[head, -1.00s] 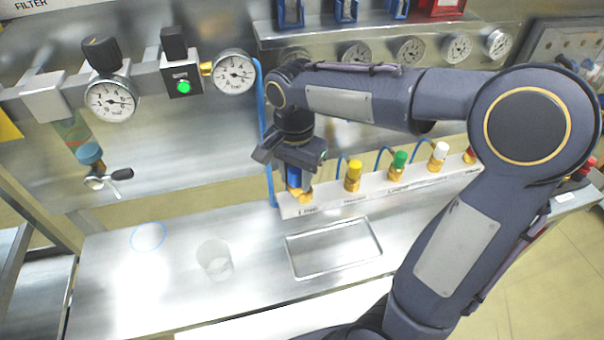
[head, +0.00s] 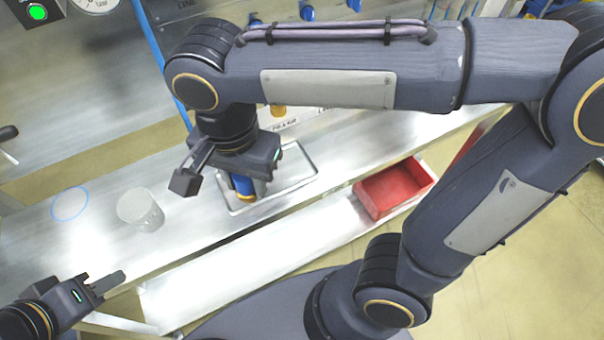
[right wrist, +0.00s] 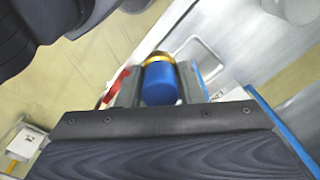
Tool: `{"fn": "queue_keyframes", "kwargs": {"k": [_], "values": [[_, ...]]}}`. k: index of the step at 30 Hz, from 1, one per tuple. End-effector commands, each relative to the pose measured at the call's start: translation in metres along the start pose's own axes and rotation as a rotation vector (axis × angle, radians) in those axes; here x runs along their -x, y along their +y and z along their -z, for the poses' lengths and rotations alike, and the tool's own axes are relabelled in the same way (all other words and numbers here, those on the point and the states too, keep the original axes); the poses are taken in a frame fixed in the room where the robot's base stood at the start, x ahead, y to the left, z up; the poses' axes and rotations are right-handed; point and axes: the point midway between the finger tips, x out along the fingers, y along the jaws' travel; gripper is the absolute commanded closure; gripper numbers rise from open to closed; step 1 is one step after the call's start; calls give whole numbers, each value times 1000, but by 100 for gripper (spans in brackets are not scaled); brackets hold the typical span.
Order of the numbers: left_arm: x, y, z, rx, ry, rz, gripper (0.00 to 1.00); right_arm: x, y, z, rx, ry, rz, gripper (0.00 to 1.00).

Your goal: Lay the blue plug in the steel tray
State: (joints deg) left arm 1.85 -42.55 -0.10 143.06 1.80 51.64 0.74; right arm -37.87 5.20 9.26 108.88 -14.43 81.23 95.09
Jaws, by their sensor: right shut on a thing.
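The blue plug (head: 242,184), with a brass-coloured ring at its lower end, is held in my right gripper (head: 228,178). It hangs over the left part of the steel tray (head: 305,180) in the head view; the arm hides part of the tray. In the right wrist view the blue plug (right wrist: 160,84) sits between the two fingers, with a tray edge (right wrist: 212,55) beyond it. I cannot tell the exact height above the tray floor. My left gripper (head: 106,283) is low at the left, away from the tray and empty; its finger gap is unclear.
A clear beaker (head: 140,210) stands on the steel bench left of the tray. A blue ring mark (head: 70,203) lies farther left. A red bin (head: 393,190) is at the right, below the bench. The valve panel runs behind the tray, partly hidden by my right arm.

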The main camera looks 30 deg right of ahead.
Motion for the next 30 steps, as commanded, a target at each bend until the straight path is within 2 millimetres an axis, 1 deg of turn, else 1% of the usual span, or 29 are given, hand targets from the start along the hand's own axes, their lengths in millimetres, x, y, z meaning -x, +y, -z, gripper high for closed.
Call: {"fn": "queue_keyframes", "kwargs": {"k": [2,4,13,15,18,21,26,29,30], "values": [[-1,-1,0,0,0,0,64,-4,-2,-2,11,1,-2,91],[1,0,0,0,0,0,64,-8,-5,8,9,0,-4,91],[10,5,5,0,1,0,64,-40,-27,79,5,-1,-6,91],[10,4,5,0,1,0,64,-55,-30,89,8,-2,-7,91],[11,5,6,0,1,0,64,-73,-35,103,9,-1,-6,91],[12,5,6,0,1,0,64,-84,-38,112,12,-1,-4,91],[12,6,6,0,1,0,64,-93,-40,119,11,0,-2,91],[13,6,7,0,1,0,64,-105,-42,127,11,-1,-5,91],[12,6,6,0,1,0,64,-113,-42,126,14,-1,-5,91]]}}
